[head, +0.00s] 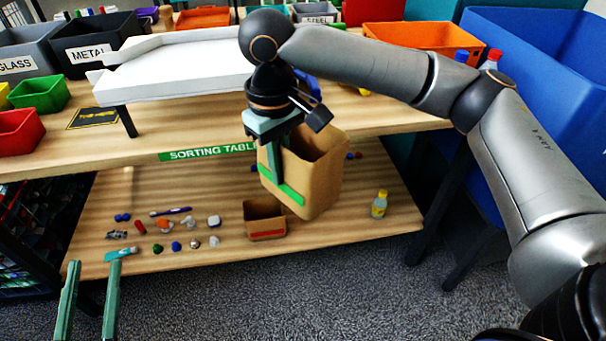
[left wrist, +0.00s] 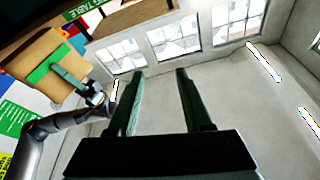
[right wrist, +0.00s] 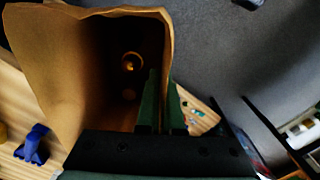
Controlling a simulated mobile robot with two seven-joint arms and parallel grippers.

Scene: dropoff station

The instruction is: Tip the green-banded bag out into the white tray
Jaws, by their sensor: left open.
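The brown paper green-banded bag (head: 322,180) hangs upright, slightly tilted, in front of the sorting table's edge. My right gripper (head: 274,170) is shut on its wall, one finger inside and one outside. In the right wrist view I look into the open bag (right wrist: 50,60); a round item with a yellowish ring (right wrist: 132,62) shows in its dark inside. The left wrist view also shows the bag (left wrist: 28,62) and its green band. The white tray (head: 180,70) stands on the table, behind and left of the bag. My left gripper (head: 92,268) is open and empty at lower left.
A smaller red-banded bag (head: 265,232), a yellow bottle (head: 379,205) and several small loose items (head: 175,246) are on the lower shelf. Green (head: 40,95) and red (head: 18,132) bins stand on the table at left. A large blue bin (head: 545,100) is at right.

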